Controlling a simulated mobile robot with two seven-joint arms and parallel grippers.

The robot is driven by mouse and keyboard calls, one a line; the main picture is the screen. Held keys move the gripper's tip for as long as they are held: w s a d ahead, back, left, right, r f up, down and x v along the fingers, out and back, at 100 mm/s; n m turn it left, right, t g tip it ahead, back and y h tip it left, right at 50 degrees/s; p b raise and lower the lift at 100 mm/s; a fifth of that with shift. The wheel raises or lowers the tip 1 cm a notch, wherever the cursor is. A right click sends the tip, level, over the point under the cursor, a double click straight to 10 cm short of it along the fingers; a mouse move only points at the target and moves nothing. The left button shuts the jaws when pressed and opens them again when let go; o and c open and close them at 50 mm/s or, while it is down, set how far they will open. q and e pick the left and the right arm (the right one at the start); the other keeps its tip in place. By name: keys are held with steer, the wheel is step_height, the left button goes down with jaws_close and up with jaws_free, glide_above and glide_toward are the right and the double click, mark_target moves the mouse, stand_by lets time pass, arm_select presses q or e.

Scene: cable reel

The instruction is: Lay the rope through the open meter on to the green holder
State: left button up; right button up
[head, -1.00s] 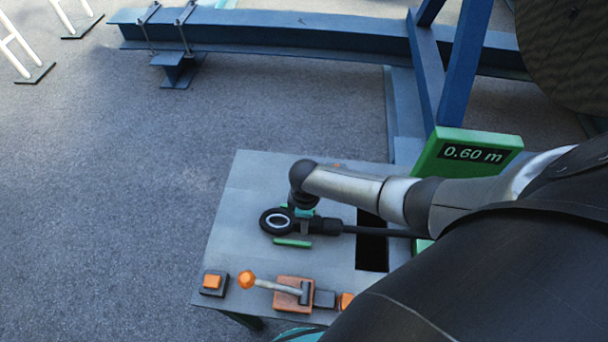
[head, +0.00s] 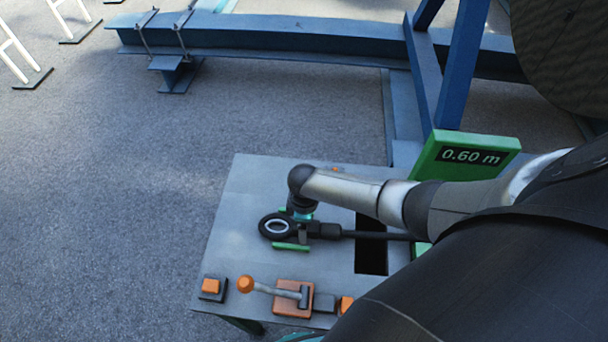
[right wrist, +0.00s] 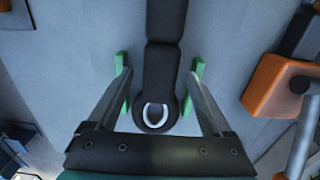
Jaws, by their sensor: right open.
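The black rope (head: 375,235) runs from the right to a thick end piece and an eye loop with a pale inner ring (head: 277,226). My left gripper is not in view.
On the table (head: 240,195) are a lever with an orange knob (head: 245,284) on an orange block, and an orange button (head: 211,286). A dark rectangular opening (head: 371,255) lies under the rope. A blue steel frame (head: 300,35) stands behind.

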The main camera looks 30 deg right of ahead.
step_height(320, 180, up, 15)
steer(key=p, duration=0.3)
stand_by(0.3)
steer(key=shift+a, duration=0.1)
